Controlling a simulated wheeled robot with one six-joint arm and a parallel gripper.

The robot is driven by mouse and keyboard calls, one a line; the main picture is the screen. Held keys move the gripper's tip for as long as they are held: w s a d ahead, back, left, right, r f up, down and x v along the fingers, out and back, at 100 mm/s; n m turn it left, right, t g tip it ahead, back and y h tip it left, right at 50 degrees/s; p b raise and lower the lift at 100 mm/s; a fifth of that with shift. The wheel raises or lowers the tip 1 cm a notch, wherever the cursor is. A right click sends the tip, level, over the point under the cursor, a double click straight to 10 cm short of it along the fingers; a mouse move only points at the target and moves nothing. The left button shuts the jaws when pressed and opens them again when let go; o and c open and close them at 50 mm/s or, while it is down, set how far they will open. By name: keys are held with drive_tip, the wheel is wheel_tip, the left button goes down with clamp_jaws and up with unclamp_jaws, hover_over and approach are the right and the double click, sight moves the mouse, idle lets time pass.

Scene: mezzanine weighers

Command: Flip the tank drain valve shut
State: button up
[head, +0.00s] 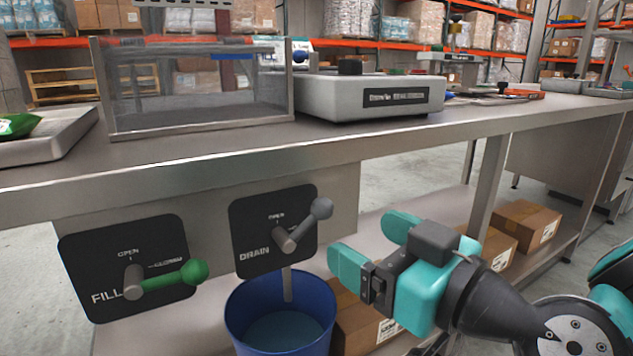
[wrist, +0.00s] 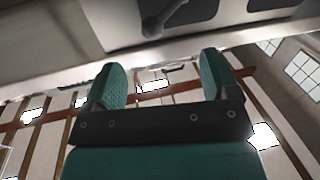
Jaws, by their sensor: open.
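The drain valve has a grey lever with a round knob (head: 321,208) on a black panel (head: 244,222) marked DRAIN. Its lever slants up and right from the pivot, to the right of the OPEN mark. Any closed mark there is hidden behind the lever or unreadable. The grey knob also shows at the top of the wrist view (wrist: 152,27). My gripper (head: 372,243) is open and empty, right of and below the knob in the head view and apart from it. Its teal fingers (wrist: 165,78) show in the wrist view, with the knob beyond them.
The fill valve's green lever (head: 194,272) points right, by its closed mark. A blue bucket (head: 236,320) stands under the drain pipe (head: 287,284). The bench edge (head: 200,178) overhangs the panels. A clear tank (head: 190,118) and a scale (head: 350,98) stand on top. Cardboard boxes (head: 525,221) lie below.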

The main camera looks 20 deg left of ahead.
sight(321, 216)
drive_tip(key=p+x, duration=0.7)
drive_tip(key=x, duration=0.1)
drive_tip(key=shift+r, duration=0.15)
drive_tip(key=shift+w+a+f+p, duration=0.25)
drive_tip(key=shift+w+a+p, duration=0.15)
drive_tip(key=shift+a+p, duration=0.2)
